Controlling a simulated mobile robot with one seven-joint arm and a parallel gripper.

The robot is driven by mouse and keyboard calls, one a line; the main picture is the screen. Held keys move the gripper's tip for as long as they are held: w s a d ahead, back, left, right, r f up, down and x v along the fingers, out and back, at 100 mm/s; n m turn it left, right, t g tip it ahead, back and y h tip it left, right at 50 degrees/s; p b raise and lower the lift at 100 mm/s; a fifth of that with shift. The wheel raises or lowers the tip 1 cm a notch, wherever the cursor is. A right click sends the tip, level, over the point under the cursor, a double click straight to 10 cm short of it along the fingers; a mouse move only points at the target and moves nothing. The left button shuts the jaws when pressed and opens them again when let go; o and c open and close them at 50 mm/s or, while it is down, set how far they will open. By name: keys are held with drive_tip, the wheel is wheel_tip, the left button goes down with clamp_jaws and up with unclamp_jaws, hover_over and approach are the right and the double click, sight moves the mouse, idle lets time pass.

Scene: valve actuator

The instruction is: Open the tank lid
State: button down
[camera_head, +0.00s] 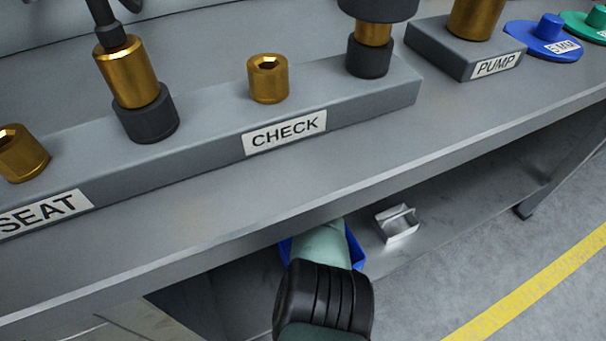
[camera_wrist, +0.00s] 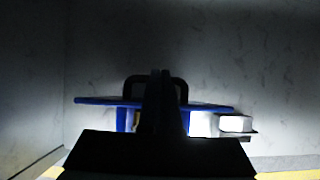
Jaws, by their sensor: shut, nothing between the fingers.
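In the wrist view a flat blue lid (camera_wrist: 100,101) shows nearly edge-on, with a dark arched handle (camera_wrist: 130,88) standing on it. Blue sides (camera_wrist: 121,121) of what looks like the tank show below it. My gripper (camera_wrist: 161,73) is shut and empty, a dark upright shape in front of the handle's middle. I cannot tell whether it touches the handle. In the head view blue edges (camera_head: 355,246) show under the bench beside my arm, which covers the rest. My gripper is hidden there.
The grey bench (camera_head: 230,215) overhangs this spot. A small metal box (camera_head: 396,223) sits right of the blue edges on the low shelf. On the bench stand a CHECK block (camera_head: 215,145) with brass fittings, a PUMP block (camera_head: 440,50) and a blue disc (camera_head: 525,42).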

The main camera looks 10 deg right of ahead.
drive_tip(key=shift+r, duration=0.1)
idle(0.5)
drive_tip(key=s+d+r+p, duration=0.2)
drive_tip(key=s+d+p, duration=0.2)
drive_tip(key=s+p, duration=0.7)
drive_tip(key=shift+s+r+p, duration=0.2)
drive_tip(key=shift+s+p, duration=0.15)
drive_tip(key=shift+s, duration=0.55)
drive_tip(key=shift+s, duration=0.1)
